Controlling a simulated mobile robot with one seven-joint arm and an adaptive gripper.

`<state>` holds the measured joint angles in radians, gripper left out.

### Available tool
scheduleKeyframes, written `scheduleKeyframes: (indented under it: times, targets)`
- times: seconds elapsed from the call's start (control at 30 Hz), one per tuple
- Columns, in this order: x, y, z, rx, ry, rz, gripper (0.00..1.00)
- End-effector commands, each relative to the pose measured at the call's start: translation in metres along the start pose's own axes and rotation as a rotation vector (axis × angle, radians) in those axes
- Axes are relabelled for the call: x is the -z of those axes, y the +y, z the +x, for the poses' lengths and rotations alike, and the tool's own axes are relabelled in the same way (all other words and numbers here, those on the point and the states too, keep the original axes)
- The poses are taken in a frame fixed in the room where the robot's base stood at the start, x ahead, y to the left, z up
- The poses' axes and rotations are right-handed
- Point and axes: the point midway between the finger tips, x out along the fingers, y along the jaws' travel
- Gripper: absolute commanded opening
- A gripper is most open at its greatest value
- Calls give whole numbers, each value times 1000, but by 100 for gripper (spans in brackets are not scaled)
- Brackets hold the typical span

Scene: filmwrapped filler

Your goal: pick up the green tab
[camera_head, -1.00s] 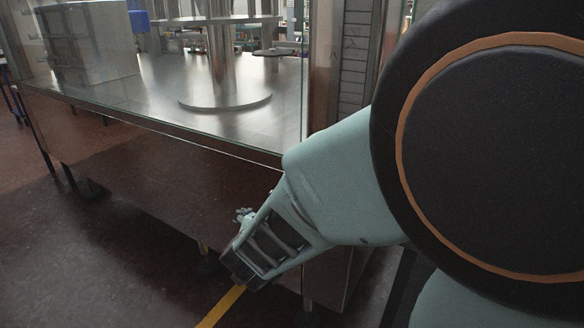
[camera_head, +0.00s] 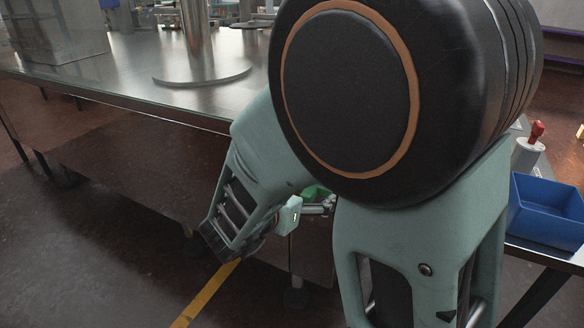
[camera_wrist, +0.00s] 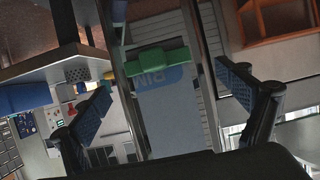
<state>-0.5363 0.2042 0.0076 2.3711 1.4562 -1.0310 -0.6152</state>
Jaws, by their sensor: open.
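The green tab (camera_wrist: 160,57) shows in the wrist view as a short, wide green piece, above centre. It lies across the top of a grey-blue panel with upside-down lettering. My gripper (camera_wrist: 165,100) is open, its two dark padded fingers far apart at left and right. The tab appears between and beyond them, and nothing is held. In the head view my arm covers much of the middle, and my fingers cannot be made out. A bit of green shows behind the arm there; I cannot tell whether it is the tab.
A steel table (camera_head: 110,85) with a round metal column base (camera_head: 202,72) stands at the left. A blue bin (camera_head: 545,212) and a red-topped white item (camera_head: 530,150) are at the right. A yellow line (camera_head: 205,295) crosses the floor. An orange frame (camera_wrist: 275,25) shows in the wrist view.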

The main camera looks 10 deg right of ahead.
Motion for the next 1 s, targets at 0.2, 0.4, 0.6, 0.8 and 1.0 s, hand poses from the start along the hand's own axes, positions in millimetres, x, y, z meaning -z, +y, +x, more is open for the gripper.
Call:
scheduleKeyframes:
  times: [0.2,0.4,0.6,0.8,1.0]
  targets:
    - [-8,4,34,-3,0,1,93]
    - [-5,4,43,1,0,0,93]
    - [-5,4,43,1,0,0,87]
    - [-5,4,42,1,0,0,65]
    - [-5,3,42,1,0,0,51]
